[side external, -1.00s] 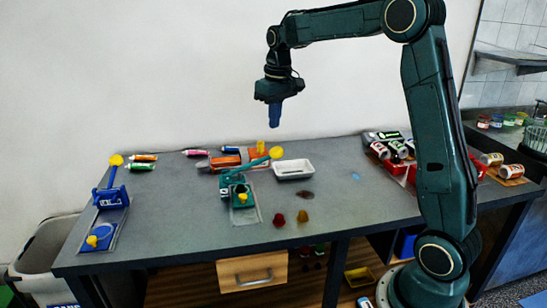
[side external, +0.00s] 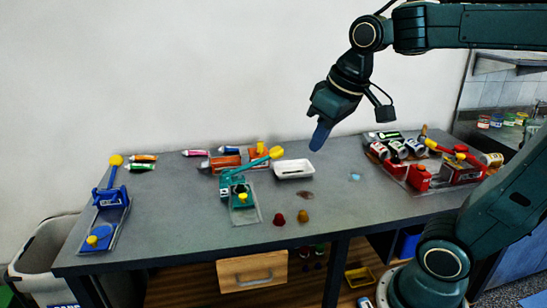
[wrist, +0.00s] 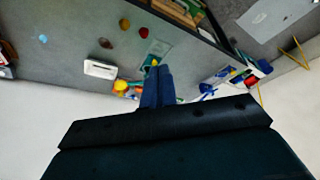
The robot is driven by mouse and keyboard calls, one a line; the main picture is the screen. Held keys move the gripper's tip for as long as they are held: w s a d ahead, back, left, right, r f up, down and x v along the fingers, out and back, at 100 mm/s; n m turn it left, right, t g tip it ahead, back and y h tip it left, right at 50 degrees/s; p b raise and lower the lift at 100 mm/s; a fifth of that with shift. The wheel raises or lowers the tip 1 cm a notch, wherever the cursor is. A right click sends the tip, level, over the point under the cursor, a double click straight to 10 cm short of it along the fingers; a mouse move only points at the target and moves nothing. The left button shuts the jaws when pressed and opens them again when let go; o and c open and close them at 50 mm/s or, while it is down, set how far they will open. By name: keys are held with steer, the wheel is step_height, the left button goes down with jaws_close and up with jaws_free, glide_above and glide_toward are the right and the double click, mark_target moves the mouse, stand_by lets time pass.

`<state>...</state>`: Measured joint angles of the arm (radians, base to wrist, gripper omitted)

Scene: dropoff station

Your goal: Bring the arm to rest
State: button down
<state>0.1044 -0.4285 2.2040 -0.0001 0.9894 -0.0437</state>
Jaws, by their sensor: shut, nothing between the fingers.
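My gripper (side external: 321,135) hangs in the air above the back of the grey table (side external: 165,205), near the white tray (side external: 294,169) in the side view. Its blue fingers are together with nothing between them, pointing down and slightly left. In the wrist view the shut fingers (wrist: 158,87) point toward the table with open air around them. My arm is bent, with its forearm running level across the upper right.
A green press-like device (side external: 238,195) and a blue one (side external: 110,199) stand on the table. A red device (side external: 419,178) and several cans (side external: 397,149) are at the right.

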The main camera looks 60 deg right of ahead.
steer(key=s+a+f+t, duration=0.1)
steer(key=s+f, duration=0.3)
steer(key=s, duration=0.4)
steer(key=shift+a+n, duration=0.3)
steer(key=shift+a, duration=0.55)
